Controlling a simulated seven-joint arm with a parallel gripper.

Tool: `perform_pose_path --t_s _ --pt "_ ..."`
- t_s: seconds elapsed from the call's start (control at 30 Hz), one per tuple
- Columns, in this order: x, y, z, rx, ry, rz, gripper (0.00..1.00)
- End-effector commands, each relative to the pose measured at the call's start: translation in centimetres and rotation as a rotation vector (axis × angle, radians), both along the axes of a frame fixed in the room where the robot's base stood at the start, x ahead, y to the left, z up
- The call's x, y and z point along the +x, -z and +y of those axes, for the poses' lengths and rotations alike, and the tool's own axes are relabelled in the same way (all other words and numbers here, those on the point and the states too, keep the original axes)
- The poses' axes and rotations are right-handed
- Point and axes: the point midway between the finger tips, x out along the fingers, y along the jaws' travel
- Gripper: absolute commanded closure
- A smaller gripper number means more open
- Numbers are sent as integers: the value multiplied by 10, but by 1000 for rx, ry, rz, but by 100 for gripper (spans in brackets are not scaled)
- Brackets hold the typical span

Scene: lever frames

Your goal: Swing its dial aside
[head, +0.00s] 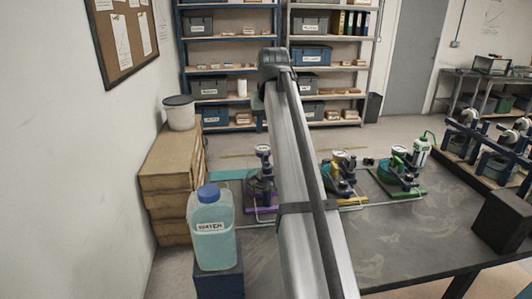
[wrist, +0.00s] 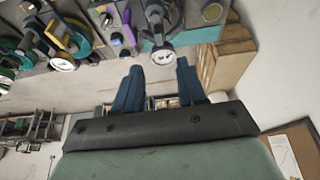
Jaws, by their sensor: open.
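Several lever frames stand on the grey table (head: 385,235). In the head view, a purple-based frame (head: 262,188) is left of my arm, and a yellow one (head: 340,178) and a green one (head: 402,175) are right of it. Each has a small round dial on top. In the wrist view, which looks upside down, my gripper (wrist: 160,78) shows two blue fingers spread apart with nothing between them. A round white-faced dial (wrist: 163,56) shows just beyond the fingertips. Another white dial (wrist: 62,61) is further left. I cannot tell whether the fingers touch anything. The head view hides my gripper.
A blue-capped water bottle (head: 211,228) stands at the table's left, near stacked boxes (head: 168,190) with a white bucket (head: 179,113). A green spray bottle (head: 422,150) stands behind the green frame. A rack of dark units (head: 492,150) is at right. The table's front middle is clear.

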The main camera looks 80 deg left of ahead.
Motion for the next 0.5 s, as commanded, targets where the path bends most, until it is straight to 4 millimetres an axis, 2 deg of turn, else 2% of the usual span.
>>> perform_pose_path --t_s 0.5 --pt "1 83 33 -2 1 -1 60"
